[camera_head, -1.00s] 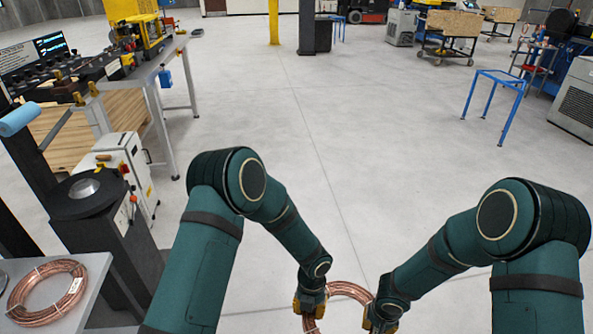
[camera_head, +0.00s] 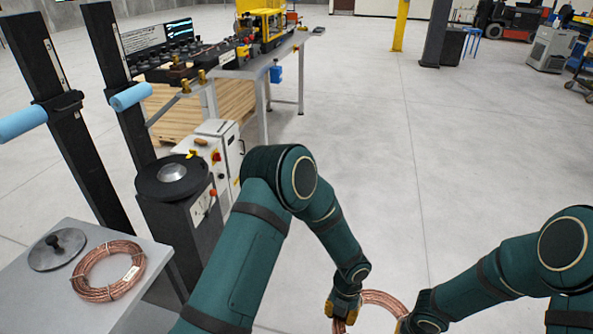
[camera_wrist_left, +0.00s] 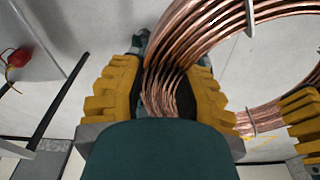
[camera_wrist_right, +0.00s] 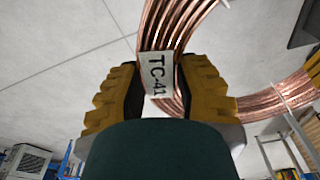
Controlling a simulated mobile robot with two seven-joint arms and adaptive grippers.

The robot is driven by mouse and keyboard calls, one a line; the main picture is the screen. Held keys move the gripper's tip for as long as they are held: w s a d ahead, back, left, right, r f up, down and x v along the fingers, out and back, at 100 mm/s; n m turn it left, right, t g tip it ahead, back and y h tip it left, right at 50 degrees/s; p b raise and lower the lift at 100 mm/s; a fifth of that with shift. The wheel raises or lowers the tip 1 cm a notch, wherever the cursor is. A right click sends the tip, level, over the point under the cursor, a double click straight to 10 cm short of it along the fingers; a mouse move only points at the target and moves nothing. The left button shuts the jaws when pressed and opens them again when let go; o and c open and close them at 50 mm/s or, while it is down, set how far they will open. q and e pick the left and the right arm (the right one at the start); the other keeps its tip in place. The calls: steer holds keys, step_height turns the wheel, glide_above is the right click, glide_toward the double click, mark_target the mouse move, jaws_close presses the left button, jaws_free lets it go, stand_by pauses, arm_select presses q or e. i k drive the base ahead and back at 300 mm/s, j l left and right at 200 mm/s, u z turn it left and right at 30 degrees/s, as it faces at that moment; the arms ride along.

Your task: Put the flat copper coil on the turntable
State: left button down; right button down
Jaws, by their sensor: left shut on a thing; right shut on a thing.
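A flat copper coil (camera_head: 382,297) hangs between my two grippers at the bottom of the head view. My left gripper (camera_head: 345,303) is shut on its left side; the left wrist view shows the copper turns (camera_wrist_left: 168,88) between the yellow fingers. My right gripper (camera_wrist_right: 160,88) is shut on its other side, over a white tag (camera_wrist_right: 158,75) reading TC-41. The coil's lower part is cut off in the head view. The turntable, a black round disc (camera_head: 150,184) with a grey hub (camera_head: 172,172), tops a dark pedestal left of my left arm. It carries no coil.
A second copper coil (camera_head: 108,270) lies on a grey table (camera_head: 165,262) at lower left, beside a grey knobbed disc (camera_head: 42,254). Dark posts with blue rollers (camera_head: 131,97) stand behind. A white control box (camera_head: 217,150) stands by the turntable. Open floor lies ahead and right.

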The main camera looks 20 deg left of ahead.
mark_target(172, 173)
steer(key=i+u, duration=0.3)
steer(key=i, duration=0.4)
steer(key=i+u, duration=0.3)
steer(key=i, duration=0.4)
steer(key=i+l+u, duration=0.1)
steer(key=i+u, duration=0.2)
steer(key=i, duration=0.4)
steer(key=i+u, duration=0.35)
steer(key=u, duration=1)
